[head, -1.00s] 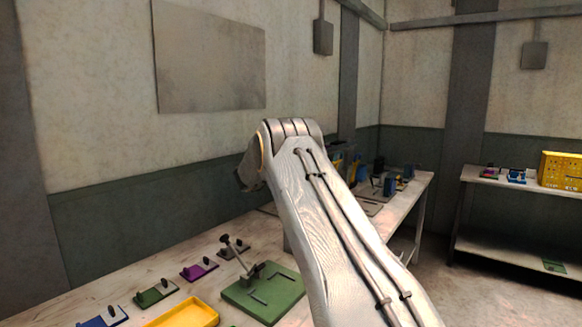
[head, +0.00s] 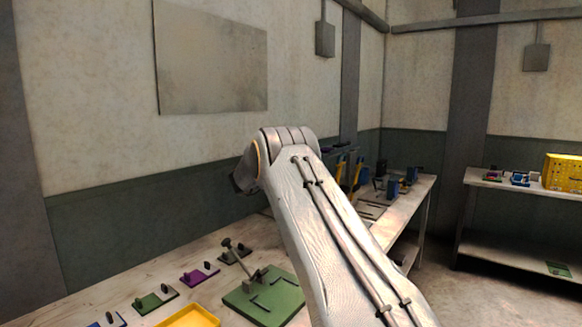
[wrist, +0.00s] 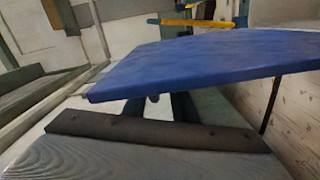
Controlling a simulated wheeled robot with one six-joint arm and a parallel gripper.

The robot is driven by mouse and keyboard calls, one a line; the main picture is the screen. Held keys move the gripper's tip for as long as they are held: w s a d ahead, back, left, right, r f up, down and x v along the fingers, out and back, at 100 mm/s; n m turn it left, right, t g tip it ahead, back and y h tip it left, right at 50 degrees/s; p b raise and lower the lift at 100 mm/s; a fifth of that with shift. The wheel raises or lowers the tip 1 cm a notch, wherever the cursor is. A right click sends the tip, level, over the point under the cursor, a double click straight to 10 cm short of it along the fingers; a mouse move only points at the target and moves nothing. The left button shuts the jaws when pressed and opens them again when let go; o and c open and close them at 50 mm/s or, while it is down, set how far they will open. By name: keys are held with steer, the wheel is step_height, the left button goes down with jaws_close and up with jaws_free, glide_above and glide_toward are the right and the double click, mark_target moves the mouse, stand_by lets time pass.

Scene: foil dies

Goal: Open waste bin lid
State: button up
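In the wrist view a flat blue panel (wrist: 210,62) spans the upper middle, slightly tilted. I cannot tell for sure whether it is the waste bin lid. A thin dark rod (wrist: 270,105) stands under its right edge. Below the panel is a dark strip with rivets (wrist: 150,130) on a grey ridged surface, which looks like part of my gripper. A gap shows between strip and panel. The fingertips are not clear, so open or shut cannot be told. In the head view my arm hides the gripper, and no bin can be made out.
The near bench holds a green plate with a lever (head: 265,296), a yellow tray (head: 190,318) and several small coloured fixtures. A farther bench (head: 405,213) carries blue and yellow items. A shelf (head: 520,192) with a yellow box (head: 563,172) stands at right. Floor shows between them.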

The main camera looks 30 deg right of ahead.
steer(key=shift+r, duration=0.1)
steer(key=shift+b+v, duration=1.1)
steer(key=shift+v, duration=2.8)
steer(key=shift+p+v, duration=2.2)
steer(key=shift+v, duration=2.3)
steer(key=shift+w+p, duration=0.1)
steer(key=shift+p, duration=0.2)
steer(key=shift+f, duration=0.25)
